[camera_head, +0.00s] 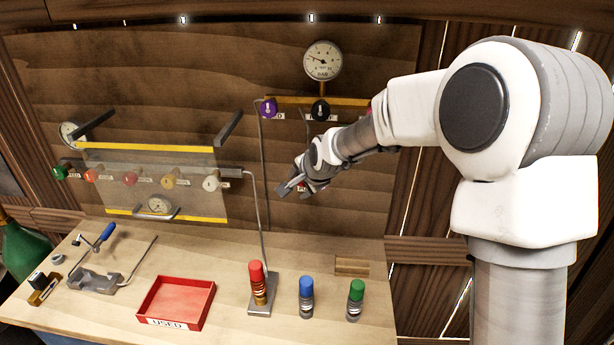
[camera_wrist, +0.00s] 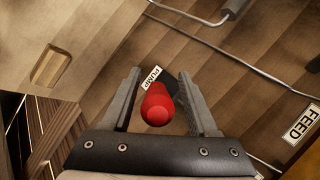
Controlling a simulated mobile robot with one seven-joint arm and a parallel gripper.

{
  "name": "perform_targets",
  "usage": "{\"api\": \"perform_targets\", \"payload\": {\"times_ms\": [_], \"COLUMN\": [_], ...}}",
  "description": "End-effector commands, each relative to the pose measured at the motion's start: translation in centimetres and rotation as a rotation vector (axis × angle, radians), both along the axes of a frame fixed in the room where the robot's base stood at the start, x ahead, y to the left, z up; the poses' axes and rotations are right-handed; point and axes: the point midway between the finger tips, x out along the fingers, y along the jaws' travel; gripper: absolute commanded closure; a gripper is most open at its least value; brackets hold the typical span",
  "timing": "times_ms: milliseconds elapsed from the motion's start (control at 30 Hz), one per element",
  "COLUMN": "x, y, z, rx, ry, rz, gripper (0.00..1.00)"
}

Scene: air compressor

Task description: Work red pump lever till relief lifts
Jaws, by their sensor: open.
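The red pump lever (camera_wrist: 157,106) shows its rounded end in the wrist view, beside a white label (camera_wrist: 152,77) that reads PUMP upside down. My gripper (camera_wrist: 159,73) is open, with one finger on each side of the lever and a gap visible at both sides. In the head view my gripper (camera_head: 292,190) is in front of the wooden back panel and hides most of the lever. A round BAR gauge (camera_head: 322,61) is on the panel above. Its needle is too small to read surely.
A purple knob (camera_head: 269,108) and a black knob (camera_head: 320,110) sit on the panel above my gripper. A thin pipe (camera_head: 262,215) runs down to the bench. The bench holds a red USED tray (camera_head: 176,301), red, blue and green-capped bottles and a blue-handled tool (camera_head: 104,237).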

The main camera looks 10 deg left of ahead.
Motion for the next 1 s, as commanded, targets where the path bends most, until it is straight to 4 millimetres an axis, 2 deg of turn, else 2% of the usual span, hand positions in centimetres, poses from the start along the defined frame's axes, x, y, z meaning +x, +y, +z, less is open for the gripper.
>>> {"api": "perform_targets", "payload": {"times_ms": [167, 800, 1000], "x": [-1.3, -8.2, -9.6], "y": [-0.8, -4.6, -5.3], "z": [1.7, 10.2, 11.9], "rx": [0.000, -0.001, -0.002], "ry": [-0.003, -0.004, -0.003], "rz": [-0.002, -0.003, -0.002], "gripper": [0.41, 0.41, 0.41]}}
